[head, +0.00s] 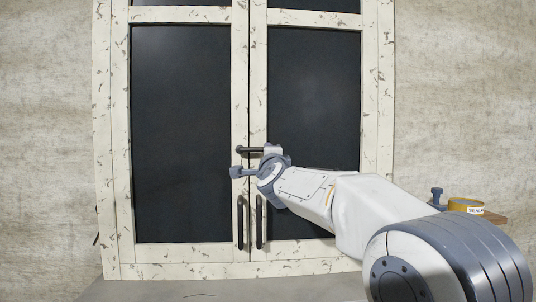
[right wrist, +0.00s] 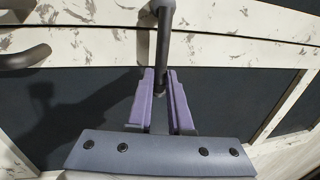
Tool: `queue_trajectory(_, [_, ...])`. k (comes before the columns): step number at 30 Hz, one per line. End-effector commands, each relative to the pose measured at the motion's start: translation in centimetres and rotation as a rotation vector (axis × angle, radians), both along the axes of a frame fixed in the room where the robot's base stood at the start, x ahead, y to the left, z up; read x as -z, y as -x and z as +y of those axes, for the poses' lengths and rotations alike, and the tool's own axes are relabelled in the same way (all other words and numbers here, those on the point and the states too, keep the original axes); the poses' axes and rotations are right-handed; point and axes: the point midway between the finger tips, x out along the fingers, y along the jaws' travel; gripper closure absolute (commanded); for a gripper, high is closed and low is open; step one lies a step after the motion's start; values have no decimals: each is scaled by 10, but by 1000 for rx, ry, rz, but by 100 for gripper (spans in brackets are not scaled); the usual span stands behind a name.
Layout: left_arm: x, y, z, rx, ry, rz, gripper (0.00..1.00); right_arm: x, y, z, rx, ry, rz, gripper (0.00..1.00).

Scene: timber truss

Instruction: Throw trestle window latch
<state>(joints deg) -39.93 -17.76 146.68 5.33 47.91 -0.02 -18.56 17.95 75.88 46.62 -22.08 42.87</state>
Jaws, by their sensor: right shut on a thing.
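The window has two white, flaking sashes with dark panes, left (head: 180,130) and right (head: 315,95). A dark latch lever (head: 247,149) lies about level across the middle stiles where the sashes meet. My right gripper (head: 253,160) is at this latch, with its arm reaching in from the lower right. In the right wrist view, the purple-grey fingers (right wrist: 160,100) are shut on the dark latch bar (right wrist: 164,50), which runs down between them. The fingers hide part of the latch. My left gripper is not in view.
Two dark upright handles, left (head: 240,222) and right (head: 259,221), stand below the latch. A yellow tin (head: 466,206) and a small blue-grey object (head: 437,195) are on a wooden ledge (head: 495,217) at right. Plain wall flanks the window.

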Motion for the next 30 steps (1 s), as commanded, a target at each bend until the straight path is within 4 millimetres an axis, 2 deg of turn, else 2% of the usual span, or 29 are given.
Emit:
queue_trajectory(1, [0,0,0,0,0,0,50,-1,-1,-7,14,-10,-5,100])
queue_trajectory(11, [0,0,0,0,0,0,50,0,-1,-6,14,-12,-2,100])
queue_trajectory(12, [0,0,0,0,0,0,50,0,-1,-6,14,-12,-2,70])
queue_trajectory(13, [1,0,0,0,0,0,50,1,-1,-6,14,-12,-1,59])
queue_trajectory(14, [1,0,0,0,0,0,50,1,-1,-6,13,-12,-1,52])
queue_trajectory(24, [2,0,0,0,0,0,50,2,1,-1,4,-7,0,52])
queue_trajectory(30, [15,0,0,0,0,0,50,9,27,-2,5,-7,-2,52])
